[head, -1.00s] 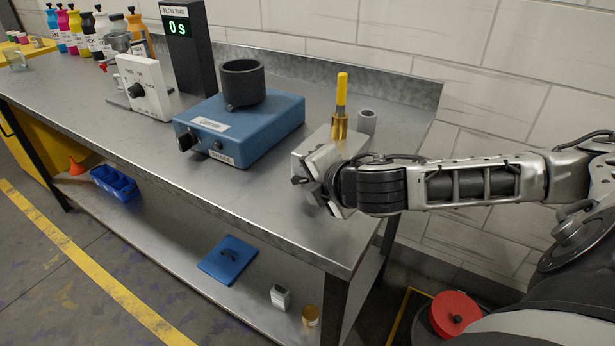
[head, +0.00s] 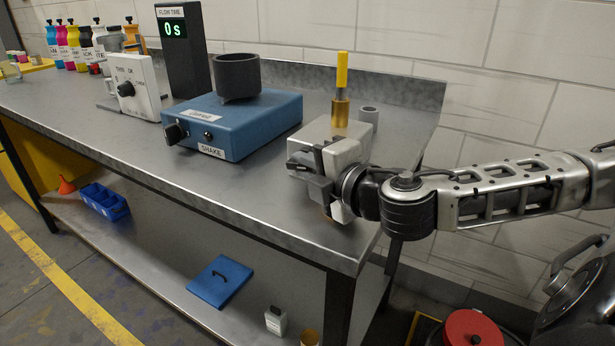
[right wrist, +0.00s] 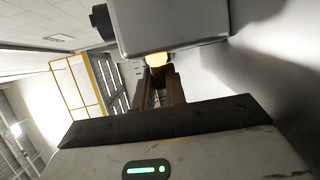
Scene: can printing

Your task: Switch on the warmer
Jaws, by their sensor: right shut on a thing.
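A light grey box (head: 338,146), which looks like the warmer, stands at the right end of the bench. A brass cylinder with a yellow handle (head: 341,95) stands upright on it. My right gripper (head: 318,190) is at the box's front face and partly hides it. In the right wrist view, the box (right wrist: 170,22) has a black knob (right wrist: 102,20) and a glowing yellow part (right wrist: 157,60) beneath it. My right gripper's fingers (right wrist: 165,88) are close together with their tips at the glowing part. The exact contact is hard to see. My left gripper is not in view.
A blue shaker (head: 235,125) with a dark cup (head: 237,77) stands left of the box. Beyond it are a white dial unit (head: 137,85) and a timer (head: 182,50) reading 0 s.

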